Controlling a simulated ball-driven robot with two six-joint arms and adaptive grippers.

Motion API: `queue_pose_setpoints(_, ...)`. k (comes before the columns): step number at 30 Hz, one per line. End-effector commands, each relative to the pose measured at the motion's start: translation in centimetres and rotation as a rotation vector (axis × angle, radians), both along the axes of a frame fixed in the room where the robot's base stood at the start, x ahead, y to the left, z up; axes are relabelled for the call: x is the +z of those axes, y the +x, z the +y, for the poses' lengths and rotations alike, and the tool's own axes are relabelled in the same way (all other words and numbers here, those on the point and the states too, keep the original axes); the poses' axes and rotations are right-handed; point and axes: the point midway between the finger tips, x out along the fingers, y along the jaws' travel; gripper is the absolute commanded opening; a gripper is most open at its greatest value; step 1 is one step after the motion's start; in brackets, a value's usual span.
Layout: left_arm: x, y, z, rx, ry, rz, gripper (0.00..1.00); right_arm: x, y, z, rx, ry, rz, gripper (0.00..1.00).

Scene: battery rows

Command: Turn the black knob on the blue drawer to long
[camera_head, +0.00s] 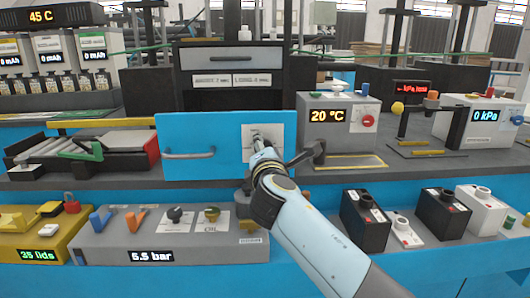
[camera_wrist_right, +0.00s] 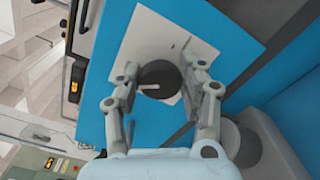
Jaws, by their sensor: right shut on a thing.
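The blue drawer front (camera_head: 215,128) stands in the middle of the head view, with a bar handle at its left part. A white plate (camera_head: 277,149) is on its right part. The black knob (camera_wrist_right: 158,75) sits on this plate in the wrist view, with a pale mark pointing left in that picture. My right gripper (camera_head: 258,137) reaches the plate from the lower right and covers most of the knob in the head view. In the wrist view its two fingers are on either side of the knob, shut on it. Lettering at the knob is not readable. My left gripper does not show.
A grey box reading 20 °C (camera_head: 327,116) stands close right of the drawer, with a dark lever (camera_head: 308,152) near my right wrist. A grey panel reading 5.5 bar (camera_head: 110,240) with knobs lies below the drawer. Black boxes (camera_head: 365,222) stand right of my forearm.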

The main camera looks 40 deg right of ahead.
Motion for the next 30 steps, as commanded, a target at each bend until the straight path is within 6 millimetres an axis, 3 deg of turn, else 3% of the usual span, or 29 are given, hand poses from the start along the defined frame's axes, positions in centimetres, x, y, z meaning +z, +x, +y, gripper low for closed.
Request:
queue_pose_setpoints(15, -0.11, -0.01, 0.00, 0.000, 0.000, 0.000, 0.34, -0.05, -0.03, -0.03, -0.001, 0.014, -0.008, 0.08)
queue_pose_setpoints(16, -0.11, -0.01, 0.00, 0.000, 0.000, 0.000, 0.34, -0.05, -0.03, -0.03, -0.001, 0.014, -0.008, 0.44)
queue_pose_setpoints(20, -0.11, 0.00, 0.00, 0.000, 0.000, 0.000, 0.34, -0.04, -0.01, -0.02, -0.001, 0.014, -0.008, 0.61)
queue_pose_setpoints(30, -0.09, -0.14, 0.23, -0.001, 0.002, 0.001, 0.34, -0.08, -0.35, 0.23, 0.000, 0.015, -0.008, 0.64)
